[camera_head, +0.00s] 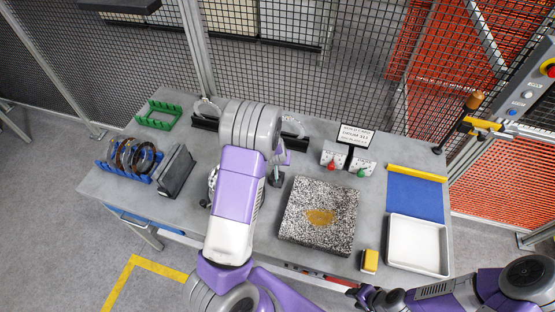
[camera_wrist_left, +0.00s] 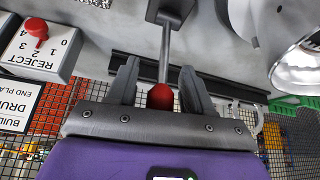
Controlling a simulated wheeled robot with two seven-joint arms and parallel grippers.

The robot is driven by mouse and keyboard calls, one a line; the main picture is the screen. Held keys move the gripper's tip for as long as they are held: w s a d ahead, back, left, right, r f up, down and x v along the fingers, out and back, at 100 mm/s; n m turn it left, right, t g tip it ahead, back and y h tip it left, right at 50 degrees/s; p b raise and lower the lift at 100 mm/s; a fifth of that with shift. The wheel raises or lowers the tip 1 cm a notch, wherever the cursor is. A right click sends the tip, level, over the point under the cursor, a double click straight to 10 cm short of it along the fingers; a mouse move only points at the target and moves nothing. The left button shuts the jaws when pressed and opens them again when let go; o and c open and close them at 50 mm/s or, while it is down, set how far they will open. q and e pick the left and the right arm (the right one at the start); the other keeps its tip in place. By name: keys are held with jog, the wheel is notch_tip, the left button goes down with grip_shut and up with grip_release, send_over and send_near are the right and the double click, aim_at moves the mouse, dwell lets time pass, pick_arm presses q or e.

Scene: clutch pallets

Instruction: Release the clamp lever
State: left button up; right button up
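The clamp lever (camera_wrist_left: 164,55) is a grey metal rod with a red ball knob (camera_wrist_left: 160,97), seen in the left wrist view. It runs down from a grey bracket (camera_wrist_left: 170,10). My left gripper (camera_wrist_left: 157,70) is open, with one finger on each side of the lever and visible gaps to the rod and knob. In the head view the left gripper is mostly hidden behind my arm, above the back middle of the bench. My right gripper (camera_head: 366,298) is low at the bench's front edge; its finger opening is too small to read.
A speckled stone block (camera_head: 318,240) sits mid-bench, with a white tray (camera_head: 417,245), blue mat (camera_head: 414,197) and yellow block (camera_head: 370,261) to its right. A blue rack (camera_head: 112,165) with rings and a green rack (camera_head: 158,117) stand left. A reject counter (camera_wrist_left: 40,52) flanks the lever.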

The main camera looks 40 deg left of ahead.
pick_arm(q)
jog(key=shift+r, duration=0.1)
jog(key=p+v, duration=0.1)
jog(key=v, duration=0.6)
jog(key=shift+r, duration=0.2)
jog(key=shift+s+d, duration=0.1)
jog(key=shift+s, duration=0.05)
